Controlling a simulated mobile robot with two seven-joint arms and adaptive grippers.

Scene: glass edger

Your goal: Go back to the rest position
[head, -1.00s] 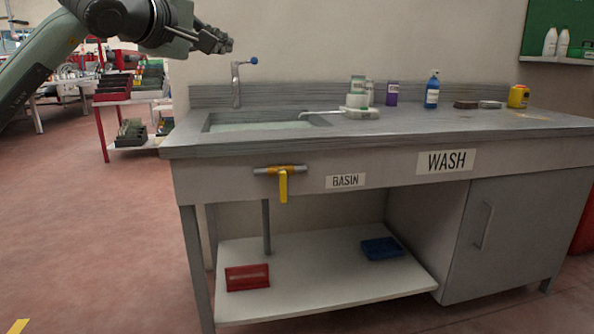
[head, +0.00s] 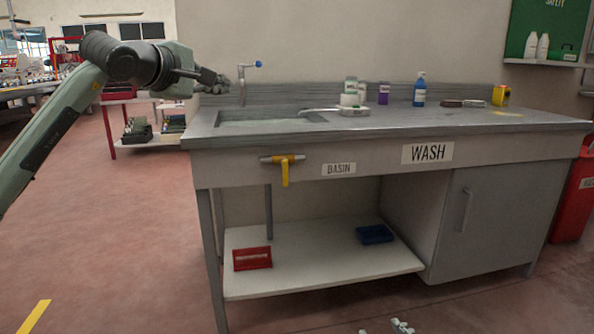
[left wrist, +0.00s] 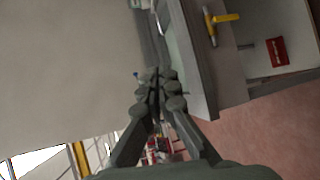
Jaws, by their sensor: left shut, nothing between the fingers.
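My left gripper (head: 226,87) is raised at the left end of the wash bench, in front of the wall and near the tap in the picture. In the left wrist view its fingers (left wrist: 157,85) are together with nothing between them. The left forearm slopes up from the left edge of the head view. Small pale grey parts (head: 401,327) at the bottom edge of the head view look like the tips of my right gripper; the rest is cut off.
The wash bench (head: 390,146) has a sunken basin, a tap (head: 241,75) and bottles on top. A yellow-handled valve (head: 284,165) sticks out in front. A red bin (head: 573,200) stands at right. Shelves (head: 147,140) stand at back left. Floor at left is clear.

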